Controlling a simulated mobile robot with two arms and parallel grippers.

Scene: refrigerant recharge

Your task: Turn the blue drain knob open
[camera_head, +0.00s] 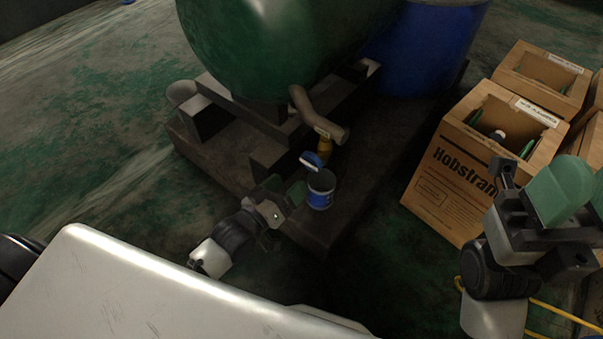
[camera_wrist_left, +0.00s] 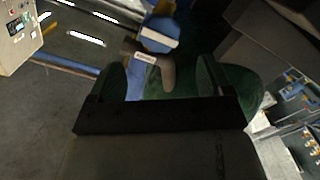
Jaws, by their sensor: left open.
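The blue drain knob (camera_head: 312,161) sits beside a brass valve (camera_head: 325,147) at the end of a brown pipe (camera_head: 318,116) under the green tank (camera_head: 275,40). A blue can (camera_head: 320,190) stands just below the knob. My left gripper (camera_head: 283,190) is open, just left of the can and below the knob, apparently touching neither. In the left wrist view the knob (camera_wrist_left: 158,38) shows beyond the two green fingers, with a labelled pipe (camera_wrist_left: 160,72) between them. My right gripper (camera_head: 582,190) is open and empty at the right, far from the knob.
The tank rests on a dark stand (camera_head: 225,165). A blue drum (camera_head: 430,50) stands behind it. Cardboard boxes (camera_head: 450,190) stand at the right near my right gripper. A yellow hose (camera_head: 560,312) lies at the lower right. The floor at the left is clear.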

